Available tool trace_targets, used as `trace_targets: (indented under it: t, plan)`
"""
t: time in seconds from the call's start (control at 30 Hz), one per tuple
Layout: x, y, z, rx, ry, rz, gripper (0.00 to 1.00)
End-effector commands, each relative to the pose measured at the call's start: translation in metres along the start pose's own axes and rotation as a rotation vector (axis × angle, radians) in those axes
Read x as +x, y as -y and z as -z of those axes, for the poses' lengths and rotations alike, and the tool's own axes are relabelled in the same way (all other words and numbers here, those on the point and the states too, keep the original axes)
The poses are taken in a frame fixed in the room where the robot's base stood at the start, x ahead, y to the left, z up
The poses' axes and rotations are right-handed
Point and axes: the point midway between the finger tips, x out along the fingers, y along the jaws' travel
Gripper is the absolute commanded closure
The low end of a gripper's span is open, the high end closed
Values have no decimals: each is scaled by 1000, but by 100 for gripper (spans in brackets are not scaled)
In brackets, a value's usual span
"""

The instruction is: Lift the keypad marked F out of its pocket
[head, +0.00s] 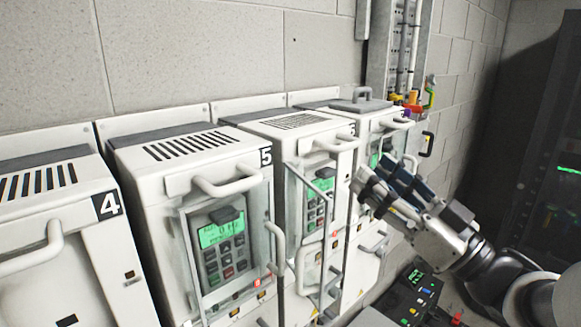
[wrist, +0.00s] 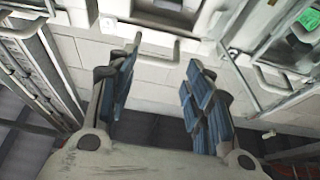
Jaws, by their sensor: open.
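Keypads with green screens sit in the fronts of the white drive cabinets. One keypad (head: 222,245) is in the cabinet numbered 5, another (head: 319,200) is in the cabinet to its right, and part of a third (head: 374,160) shows in the far cabinet. I cannot read a letter F on any of them. My gripper (head: 378,182) is open and empty, in front of the far cabinet, and partly hides its front. In the wrist view my gripper's spread blue-padded fingers (wrist: 165,62) have nothing between them. A green screen (wrist: 306,20) shows at the upper right there.
Cabinet 4 (head: 105,240) stands at the left. Handles and clear-door frames (head: 276,245) stick out from the cabinet fronts. A control box with buttons (head: 412,295) is low at the right. A dark rack (head: 550,130) stands far right. A grey handled piece (head: 360,101) lies on the far cabinet.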

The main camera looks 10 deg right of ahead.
Motion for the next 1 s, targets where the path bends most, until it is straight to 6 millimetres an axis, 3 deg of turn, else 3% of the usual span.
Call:
trace_targets:
  t: [1.0]
  plan:
    - [85, 1, -39, 1, 0, 3, 53]
